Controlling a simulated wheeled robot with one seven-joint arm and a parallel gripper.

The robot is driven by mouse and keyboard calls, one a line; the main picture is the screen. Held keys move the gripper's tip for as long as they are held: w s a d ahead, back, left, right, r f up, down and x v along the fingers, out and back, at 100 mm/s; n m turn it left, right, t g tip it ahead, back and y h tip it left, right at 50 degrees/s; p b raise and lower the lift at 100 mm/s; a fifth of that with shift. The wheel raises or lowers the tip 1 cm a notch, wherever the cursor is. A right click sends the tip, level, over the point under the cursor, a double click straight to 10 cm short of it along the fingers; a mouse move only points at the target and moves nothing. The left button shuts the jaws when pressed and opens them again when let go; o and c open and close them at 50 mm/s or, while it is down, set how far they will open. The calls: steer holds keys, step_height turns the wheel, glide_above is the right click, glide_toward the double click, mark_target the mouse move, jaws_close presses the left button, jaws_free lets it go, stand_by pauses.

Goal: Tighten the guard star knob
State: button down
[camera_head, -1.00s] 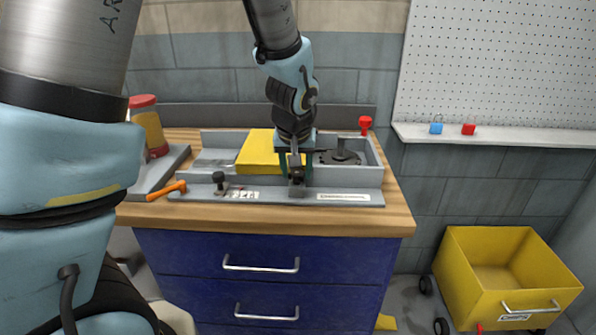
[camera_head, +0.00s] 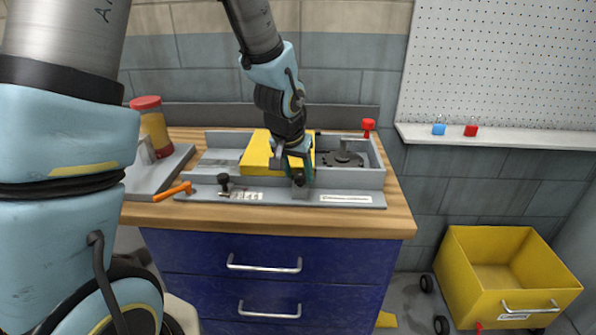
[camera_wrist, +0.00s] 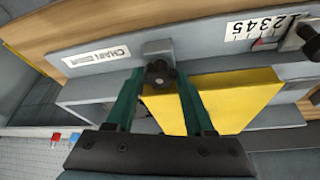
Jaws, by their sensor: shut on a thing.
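The dark star knob (camera_wrist: 160,73) sits on a small grey bracket at the front of the machine, beside the yellow guard (camera_wrist: 215,100). In the head view the knob (camera_head: 299,181) shows low between my fingers, in front of the yellow guard (camera_head: 262,150). My gripper (camera_wrist: 159,78) has its two green fingers on either side of the knob and is shut on it. In the head view my gripper (camera_head: 298,174) reaches down to it at a tilt. The far side of the knob is hidden.
A second black knob (camera_head: 224,182) stands left on the front rail, near a number scale (camera_wrist: 262,30). An orange handle (camera_head: 172,191) sticks out at the left. A red knob (camera_head: 368,125) stands at the back right. A yellow bin (camera_head: 500,310) is on the floor.

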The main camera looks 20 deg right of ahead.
steer(key=shift+c, duration=1.4)
jaws_free()
steer(key=shift+r, duration=0.1)
steer(key=b+v, duration=0.1)
steer(key=v, duration=0.9)
steer(key=shift+r, duration=0.3)
steer(key=shift+s, duration=0.1)
steer(key=a+f+n+g+y, duration=0.1)
steer(key=a+f+n, duration=0.2)
steer(key=a, duration=1)
steer(key=s+a+f+n+y, duration=0.1)
steer(key=a+f+n+y, duration=0.1)
steer(key=a, duration=1.2)
steer(key=shift+s+f+n+g, duration=0.15)
steer(key=shift+f+n+g, duration=0.25)
steer(key=shift+f+n, duration=0.6)
